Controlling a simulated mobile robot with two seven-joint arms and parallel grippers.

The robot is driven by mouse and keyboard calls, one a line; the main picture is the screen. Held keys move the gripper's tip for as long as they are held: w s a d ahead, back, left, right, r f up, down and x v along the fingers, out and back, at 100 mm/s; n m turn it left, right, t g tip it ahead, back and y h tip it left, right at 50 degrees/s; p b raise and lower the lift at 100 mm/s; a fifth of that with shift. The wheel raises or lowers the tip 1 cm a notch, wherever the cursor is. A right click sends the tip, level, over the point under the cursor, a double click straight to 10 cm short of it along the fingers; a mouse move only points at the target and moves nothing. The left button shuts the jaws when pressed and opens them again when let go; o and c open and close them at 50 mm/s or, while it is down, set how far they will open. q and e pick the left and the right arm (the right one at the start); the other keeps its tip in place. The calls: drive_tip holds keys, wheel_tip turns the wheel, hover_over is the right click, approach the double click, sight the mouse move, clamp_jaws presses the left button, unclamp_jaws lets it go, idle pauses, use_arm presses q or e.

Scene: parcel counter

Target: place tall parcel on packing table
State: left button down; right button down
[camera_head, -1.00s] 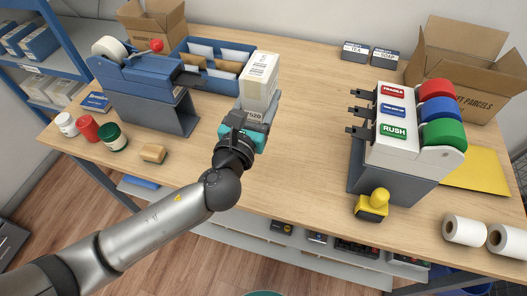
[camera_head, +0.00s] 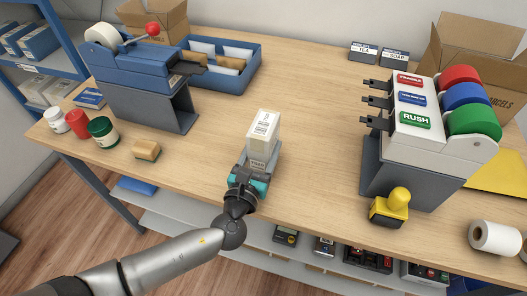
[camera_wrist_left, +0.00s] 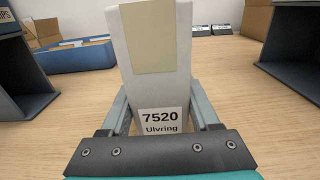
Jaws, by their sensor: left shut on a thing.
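The tall parcel (camera_head: 262,135) is a white upright box, with a label reading 7520 Ulvring that shows in the left wrist view (camera_wrist_left: 155,60). My left gripper (camera_head: 253,172) is shut on its lower part, one finger on each side. The parcel stands upright over the middle of the wooden packing table (camera_head: 320,170). I cannot tell whether its base touches the tabletop, as the gripper hides it. My right gripper is not in view.
A blue tape dispenser (camera_head: 130,62) and blue tray of envelopes (camera_head: 258,75) stand at the left and back. A label dispenser (camera_head: 385,150) with coloured rolls and a yellow-handled stamp (camera_head: 390,207) stand right. The table around the parcel is clear.

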use_arm(q)
drive_tip(key=shift+f, duration=0.1)
drive_tip(key=shift+f, duration=0.15)
drive_tip(key=shift+c, duration=0.6)
unclamp_jaws()
drive_tip(key=shift+s+a, duration=0.1)
drive_tip(key=shift+s, duration=0.15)
drive_tip(key=v, duration=1.1)
drive_tip(key=shift+s, duration=0.2)
